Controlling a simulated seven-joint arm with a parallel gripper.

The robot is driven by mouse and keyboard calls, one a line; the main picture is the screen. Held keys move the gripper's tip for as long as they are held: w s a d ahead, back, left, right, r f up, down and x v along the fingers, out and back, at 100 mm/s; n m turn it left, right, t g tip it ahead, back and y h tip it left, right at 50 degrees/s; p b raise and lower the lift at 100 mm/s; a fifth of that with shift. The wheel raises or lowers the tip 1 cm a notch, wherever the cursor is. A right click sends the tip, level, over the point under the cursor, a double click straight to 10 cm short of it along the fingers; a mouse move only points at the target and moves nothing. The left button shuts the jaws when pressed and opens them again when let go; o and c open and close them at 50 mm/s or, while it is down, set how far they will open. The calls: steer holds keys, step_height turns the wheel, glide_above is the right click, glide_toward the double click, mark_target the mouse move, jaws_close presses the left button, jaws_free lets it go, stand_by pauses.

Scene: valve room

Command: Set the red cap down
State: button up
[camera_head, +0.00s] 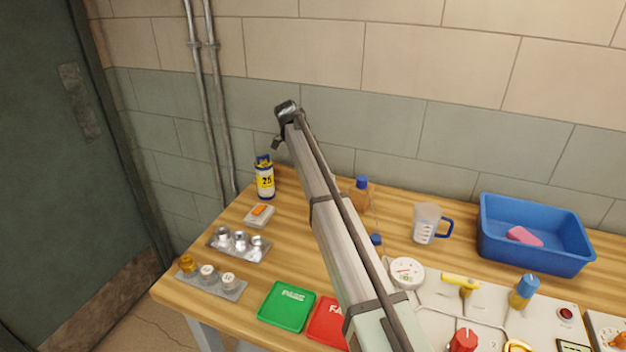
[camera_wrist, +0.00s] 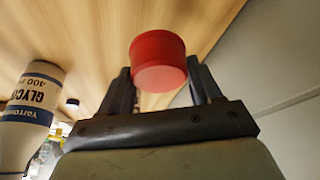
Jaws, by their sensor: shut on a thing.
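The red cap (camera_wrist: 158,61) is a short cylinder held between the two dark fingers of my gripper (camera_wrist: 160,85) in the wrist view. Wooden table top shows behind it; I cannot tell how far the cap is above it. In the head view my gripper (camera_head: 278,141) is at the far end of the arm, near the back left of the table. The cap cannot be made out there.
A white bottle with a blue label (camera_wrist: 28,108) is left of my gripper in the wrist view. A yellow-labelled canister (camera_head: 265,180), an orange-and-white item (camera_head: 259,215) and a metal-capped rack (camera_head: 238,244) stand at the left. Green (camera_head: 286,306) and red (camera_head: 329,322) trays lie in front.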

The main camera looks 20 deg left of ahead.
steer(key=shift+f, duration=2.4)
steer(key=o, duration=1.1)
steer(key=shift+f, duration=0.1)
steer(key=v, duration=1.2)
